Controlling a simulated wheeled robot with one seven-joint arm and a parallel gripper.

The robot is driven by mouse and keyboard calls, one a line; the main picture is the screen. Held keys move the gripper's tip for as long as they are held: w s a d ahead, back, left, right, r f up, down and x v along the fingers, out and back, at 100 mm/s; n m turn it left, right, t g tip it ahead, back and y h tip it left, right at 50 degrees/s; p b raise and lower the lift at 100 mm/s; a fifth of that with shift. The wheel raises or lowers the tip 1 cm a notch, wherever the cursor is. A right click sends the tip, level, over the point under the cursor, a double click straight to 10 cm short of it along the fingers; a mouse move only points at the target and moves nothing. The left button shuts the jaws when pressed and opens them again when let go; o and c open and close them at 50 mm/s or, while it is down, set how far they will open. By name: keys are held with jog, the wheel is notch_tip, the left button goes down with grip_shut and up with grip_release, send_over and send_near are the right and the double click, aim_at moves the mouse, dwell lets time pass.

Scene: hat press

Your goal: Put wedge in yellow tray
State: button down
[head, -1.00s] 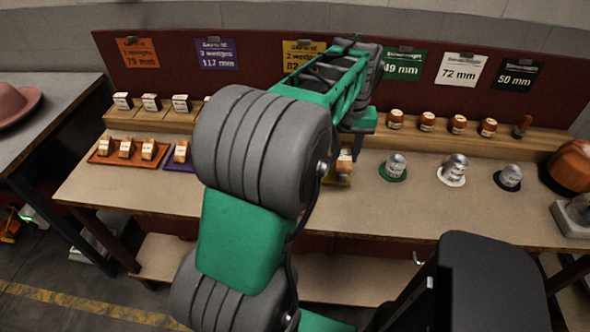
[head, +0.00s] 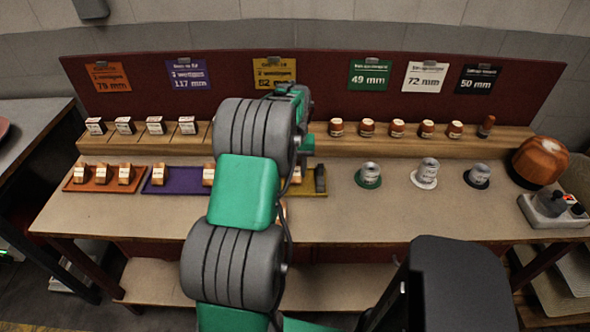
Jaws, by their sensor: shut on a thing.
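The yellow tray (head: 312,190) lies on the bench below the yellow sign, its left part hidden behind my arm. A small orange-brown wedge (head: 297,175) with a pale label shows over the tray, beside my arm. I cannot tell whether it rests in the tray or is held. My gripper (head: 320,178) is mostly hidden by my arm; a dark grey part, seemingly a finger, shows at the tray's right end. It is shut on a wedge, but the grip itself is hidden. Another orange-brown patch (head: 282,208) shows lower down, mostly covered by my arm.
The orange tray (head: 92,187) holds three wedges; the purple tray (head: 180,184) shows wedges at both ends. Labelled blocks (head: 155,125) and brown pieces (head: 397,128) line the back ledge. Metal pieces on round bases (head: 368,176) and a brown dome (head: 540,162) stand right. The front bench strip is clear.

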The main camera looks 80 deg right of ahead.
jog(key=shift+f, duration=0.45)
jog(key=shift+f, duration=0.15)
jog(key=c, duration=0.9)
grip_release()
